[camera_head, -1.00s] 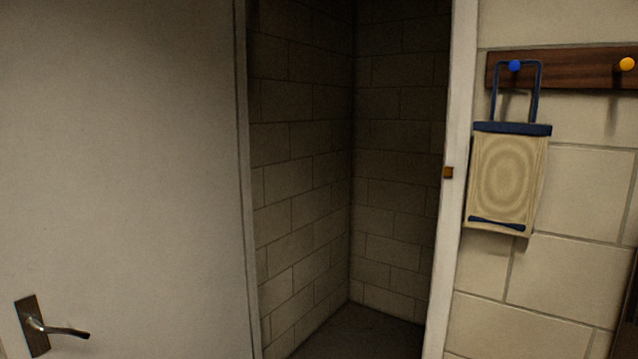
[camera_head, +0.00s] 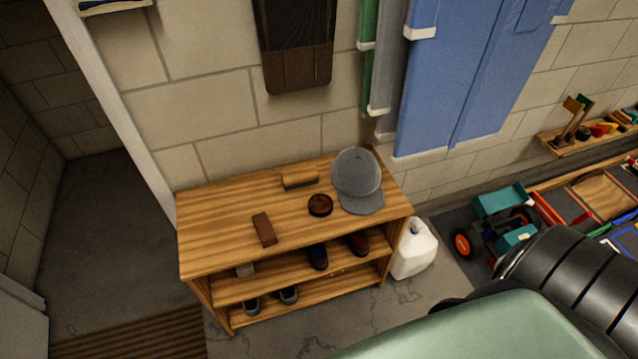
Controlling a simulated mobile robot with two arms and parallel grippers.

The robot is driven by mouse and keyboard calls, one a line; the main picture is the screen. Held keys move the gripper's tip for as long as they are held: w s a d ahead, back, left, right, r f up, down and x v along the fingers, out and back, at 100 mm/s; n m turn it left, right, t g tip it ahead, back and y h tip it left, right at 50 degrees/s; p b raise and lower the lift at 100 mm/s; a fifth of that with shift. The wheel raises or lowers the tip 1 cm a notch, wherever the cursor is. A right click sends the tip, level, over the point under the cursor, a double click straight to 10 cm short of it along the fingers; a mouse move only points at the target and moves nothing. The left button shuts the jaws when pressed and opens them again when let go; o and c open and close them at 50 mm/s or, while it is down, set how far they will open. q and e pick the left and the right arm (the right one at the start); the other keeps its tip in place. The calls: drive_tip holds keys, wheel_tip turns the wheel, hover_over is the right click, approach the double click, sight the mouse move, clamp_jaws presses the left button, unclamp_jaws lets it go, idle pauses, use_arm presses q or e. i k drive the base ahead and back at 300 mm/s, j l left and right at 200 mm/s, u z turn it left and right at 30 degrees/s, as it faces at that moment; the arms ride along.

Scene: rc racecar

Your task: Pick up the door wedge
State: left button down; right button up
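A dark brown flat block (camera_head: 264,229), which looks like the door wedge, lies on the top of a wooden shoe bench (camera_head: 220,242) towards its left front. A lighter brown wooden piece (camera_head: 299,178) lies at the back of the bench top against the wall; its exact kind is hard to tell. Neither of my grippers shows in the head view, so nothing is seen touching either piece.
A round dark tin (camera_head: 320,205) and a grey cap (camera_head: 357,182) share the bench top. Shoes (camera_head: 318,257) stand on the shelves below. A white jug (camera_head: 414,249) stands right of the bench. A striped mat (camera_head: 135,335) and doorway are left; toy vehicles are right.

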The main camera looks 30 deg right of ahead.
sight(267, 235)
drive_tip(key=l+z, duration=0.1)
drive_tip(key=z, duration=0.35)
drive_tip(key=u, duration=1.25)
drive_tip(key=z, duration=1.25)
